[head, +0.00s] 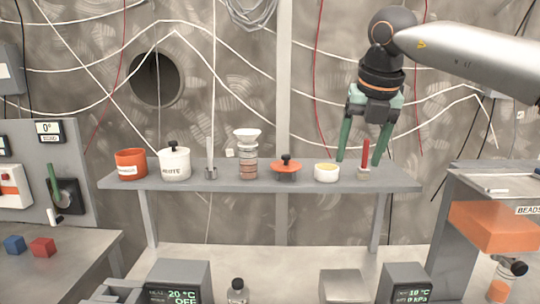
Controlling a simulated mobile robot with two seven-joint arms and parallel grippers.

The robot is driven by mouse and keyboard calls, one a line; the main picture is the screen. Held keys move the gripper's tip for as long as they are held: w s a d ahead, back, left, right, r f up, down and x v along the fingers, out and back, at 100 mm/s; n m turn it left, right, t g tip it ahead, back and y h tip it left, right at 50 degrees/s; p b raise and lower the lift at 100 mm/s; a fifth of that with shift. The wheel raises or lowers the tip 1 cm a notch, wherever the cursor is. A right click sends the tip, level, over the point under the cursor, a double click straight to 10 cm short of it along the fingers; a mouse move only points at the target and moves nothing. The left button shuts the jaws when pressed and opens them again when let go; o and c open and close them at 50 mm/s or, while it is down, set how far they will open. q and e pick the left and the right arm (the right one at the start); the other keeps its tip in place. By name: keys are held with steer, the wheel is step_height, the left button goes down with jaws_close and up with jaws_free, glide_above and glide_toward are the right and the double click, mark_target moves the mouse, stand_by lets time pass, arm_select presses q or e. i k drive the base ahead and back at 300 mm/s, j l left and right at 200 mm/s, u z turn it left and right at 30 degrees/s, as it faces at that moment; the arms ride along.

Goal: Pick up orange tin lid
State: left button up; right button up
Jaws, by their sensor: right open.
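The orange tin lid (286,167), a shallow orange disc with a black knob, lies on the grey shelf (400,182), right of the middle. The open orange tin (131,166) stands at the shelf's left end. My right gripper (358,161) points down at the shelf's right part, to the right of the lid and apart from it. Its two green fingers are spread, with nothing held. A small upright item with a red stem (366,155) shows between the fingers; I cannot tell the depth between them. My left gripper is not in view.
A white dish (327,173) stands between the lid and my right gripper. Left of the lid are a stacked holder with a white funnel (247,150), a thin upright rod (210,155) and a white lidded tin (174,164). Above the lid is clear.

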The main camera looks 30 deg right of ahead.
mark_target(285, 165)
steer(key=i, duration=0.85)
